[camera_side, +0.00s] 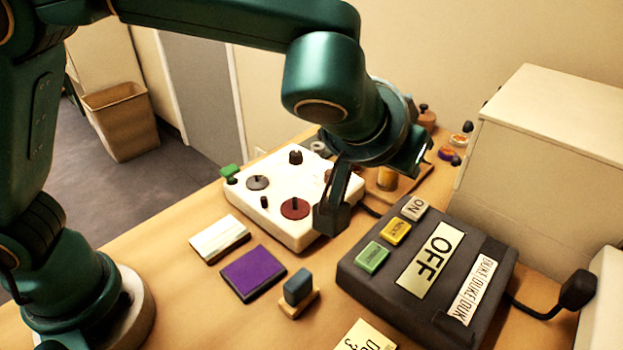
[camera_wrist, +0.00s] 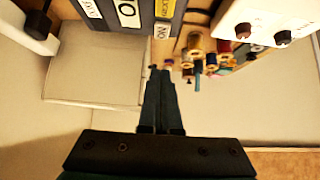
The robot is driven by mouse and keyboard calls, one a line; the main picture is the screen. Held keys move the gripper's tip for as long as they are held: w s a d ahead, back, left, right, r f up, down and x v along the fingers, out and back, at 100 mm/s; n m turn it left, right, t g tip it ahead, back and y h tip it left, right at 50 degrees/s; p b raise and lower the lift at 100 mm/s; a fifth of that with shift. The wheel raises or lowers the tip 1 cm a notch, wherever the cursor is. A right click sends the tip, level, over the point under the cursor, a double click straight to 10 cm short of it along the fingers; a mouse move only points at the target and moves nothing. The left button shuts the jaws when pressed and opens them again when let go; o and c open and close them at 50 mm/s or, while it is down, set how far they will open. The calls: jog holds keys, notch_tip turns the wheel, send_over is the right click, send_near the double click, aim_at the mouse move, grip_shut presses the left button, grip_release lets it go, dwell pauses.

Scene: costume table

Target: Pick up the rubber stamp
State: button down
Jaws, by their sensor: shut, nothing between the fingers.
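The rubber stamp (camera_side: 298,287) appears to be the small blue-grey block on a wooden base, standing on the table at the front centre of the side view. I cannot make it out in the wrist view. A purple ink pad (camera_side: 253,273) lies just to its left. My gripper (camera_side: 331,216) is beyond and above the stamp, near the right edge of the white knob panel, apart from the stamp. In the wrist view my gripper's fingers (camera_wrist: 157,76) are together with nothing between them.
The white panel (camera_side: 272,224) with knobs stands behind the ink pad. A dark box (camera_side: 384,276) with labelled buttons stands right of the stamp. A white block (camera_side: 220,238) lies at left. Thread spools (camera_wrist: 196,46) show in the wrist view.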

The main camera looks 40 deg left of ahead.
aim_at(297, 279)
jog(key=c, duration=0.6)
grip_release()
jog(key=shift+c, duration=0.2)
jog(key=s+f+g, duration=0.1)
jog(key=s+f, duration=0.1)
jog(key=s+a+f+g, duration=0.1)
jog(key=s, duration=0.1)
jog(key=s+f+m+g, duration=0.1)
jog(key=s+f, duration=0.1)
jog(key=shift+s+a+f+g, duration=0.1)
jog(key=shift+a+f+g, duration=0.2)
jog(key=shift+a, duration=0.1)
jog(key=s+a+f+g, duration=0.1)
jog(key=s, duration=0.1)
jog(key=s+a+f+g, duration=0.1)
jog(key=s, duration=0.2)
jog(key=s+a+f+g, duration=0.1)
jog(key=s+g, duration=0.1)
jog(key=s, duration=0.1)
jog(key=shift+s+a+f+n, duration=0.1)
jog(key=shift+a+f+n, duration=0.05)
jog(key=shift+f+n, duration=0.25)
jog(key=shift+a+f, duration=0.1)
jog(key=shift+a, duration=0.1)
jog(key=shift+w+f, duration=0.25)
jog(key=shift+f, duration=0.9)
jog(key=shift+w+f, duration=0.25)
jog(key=shift+f, duration=0.9)
